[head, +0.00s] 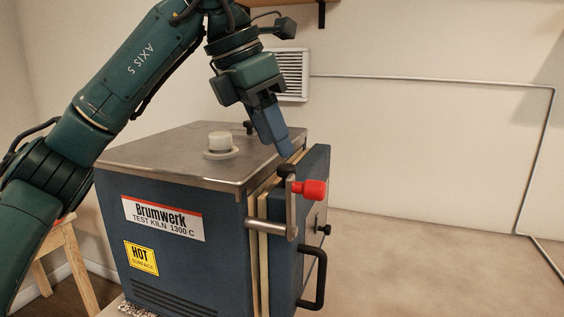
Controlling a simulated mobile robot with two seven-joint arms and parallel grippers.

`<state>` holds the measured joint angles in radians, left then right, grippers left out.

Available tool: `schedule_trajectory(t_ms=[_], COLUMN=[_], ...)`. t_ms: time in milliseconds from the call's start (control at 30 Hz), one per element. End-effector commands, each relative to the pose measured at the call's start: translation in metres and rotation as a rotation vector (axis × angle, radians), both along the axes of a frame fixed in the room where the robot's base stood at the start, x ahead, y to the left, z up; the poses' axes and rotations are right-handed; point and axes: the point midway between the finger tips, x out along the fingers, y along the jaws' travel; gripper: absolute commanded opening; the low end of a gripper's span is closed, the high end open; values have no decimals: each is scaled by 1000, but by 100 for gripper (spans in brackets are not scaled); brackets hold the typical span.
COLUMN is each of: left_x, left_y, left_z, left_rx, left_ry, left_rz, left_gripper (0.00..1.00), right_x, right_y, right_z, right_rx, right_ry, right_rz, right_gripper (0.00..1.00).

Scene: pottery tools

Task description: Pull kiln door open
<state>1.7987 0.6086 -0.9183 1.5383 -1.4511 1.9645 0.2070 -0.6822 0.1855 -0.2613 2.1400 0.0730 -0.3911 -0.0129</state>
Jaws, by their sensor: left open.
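The blue kiln (190,262) has a grey metal top and stands at the centre left. Its blue door (318,165) is on the right side, seen nearly edge-on. Pale strips (263,245) run between body and door; I cannot tell how wide any gap is. A black bar handle (321,278) sticks out low on the door. A metal latch with a red knob (312,189) sits above it. My left gripper (287,150) is open, pointing down by the door's upper edge; contact is unclear. My right gripper is out of view.
A white plug (219,142) sits on the kiln's top. A wooden stool (66,262) stands at the left behind my arm. A wall vent (293,72) and thin conduit (430,80) are behind. The beige surface (430,270) right of the door is clear.

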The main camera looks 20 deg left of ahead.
Motion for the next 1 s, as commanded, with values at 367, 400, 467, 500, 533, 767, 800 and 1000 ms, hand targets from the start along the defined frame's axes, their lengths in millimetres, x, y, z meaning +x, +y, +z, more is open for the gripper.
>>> schedule_trajectory(t_ms=[367, 400, 467, 500, 533, 767, 800, 1000], left_x=[11, 11, 12, 12, 12, 12, 12, 12], left_y=[-12, -12, -12, -12, -12, -12, -12, -12], left_z=[-40, -41, -41, -41, -41, -41, -41, -41], left_rx=[0, -1, -1, -1, -1, -1, -1, -1], left_ry=[0, -1, 0, 0, 0, -1, -1, -1], left_rz=[0, 0, 1, 1, 1, 0, 0, 0], left_gripper=[48, 48, 48, 48, 48, 39, 36, 19], right_x=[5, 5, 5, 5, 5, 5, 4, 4], right_y=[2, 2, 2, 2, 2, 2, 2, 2], right_z=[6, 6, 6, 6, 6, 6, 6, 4], right_rx=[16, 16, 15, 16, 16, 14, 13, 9], right_ry=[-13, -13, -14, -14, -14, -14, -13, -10], right_rz=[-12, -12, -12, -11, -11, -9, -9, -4], right_gripper=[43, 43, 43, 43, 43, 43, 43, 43])
